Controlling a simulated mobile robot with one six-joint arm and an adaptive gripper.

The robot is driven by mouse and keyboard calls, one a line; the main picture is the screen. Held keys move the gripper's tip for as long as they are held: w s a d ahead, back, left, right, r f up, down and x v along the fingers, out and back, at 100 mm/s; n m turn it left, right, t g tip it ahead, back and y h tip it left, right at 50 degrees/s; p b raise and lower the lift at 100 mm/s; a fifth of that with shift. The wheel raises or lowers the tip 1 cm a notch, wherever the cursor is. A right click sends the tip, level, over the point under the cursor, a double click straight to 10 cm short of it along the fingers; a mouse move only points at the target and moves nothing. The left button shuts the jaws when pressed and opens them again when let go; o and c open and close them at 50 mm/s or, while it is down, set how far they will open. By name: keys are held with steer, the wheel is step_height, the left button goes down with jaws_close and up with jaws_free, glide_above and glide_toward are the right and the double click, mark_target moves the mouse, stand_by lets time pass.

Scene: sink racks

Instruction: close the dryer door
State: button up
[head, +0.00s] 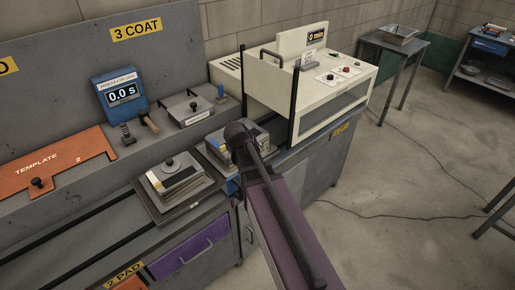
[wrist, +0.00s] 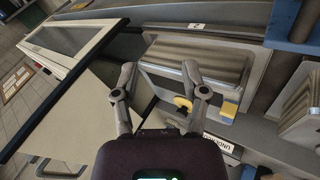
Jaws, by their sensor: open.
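The cream dryer (head: 340,82) stands at the back middle in the head view, with a "0 min" display on top. Its near-left end has two upright black posts, with a cream panel that looks like the door (head: 270,92) between them and a dark handle above. A dark gap shows low between the posts, partly hidden by my arm. My gripper (head: 238,130) is left of and below this end, in front of a stack of plates. In the wrist view my gripper (wrist: 160,72) is open, with nothing between its fingers. The dryer's windowed side (wrist: 75,40) shows at upper left there.
A plate stack (wrist: 195,75) with a yellow tag lies just beyond my fingers. Another stack (head: 172,182) sits on the counter to the left. A blue timer (head: 121,94) and an orange template (head: 55,163) are further left. Open floor (head: 420,160) lies to the right.

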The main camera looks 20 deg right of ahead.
steer(key=n+t+h+p, duration=0.6)
steer(key=t+p, duration=0.1)
steer(key=p, duration=0.8)
glide_toward(270, 54)
steer(key=v, duration=0.3)
steer(key=shift+s+d+r, duration=0.15)
steer(key=shift+d, duration=0.05)
steer(key=shift+d, duration=0.1)
steer(key=b+x, duration=0.2)
steer(key=x, duration=1.1)
steer(key=shift+w+d+f+b, duration=0.1)
steer(key=shift+w+f+b, duration=0.15)
steer(key=shift+w+b, duration=0.15)
steer(key=shift+s, duration=0.1)
jaws_close()
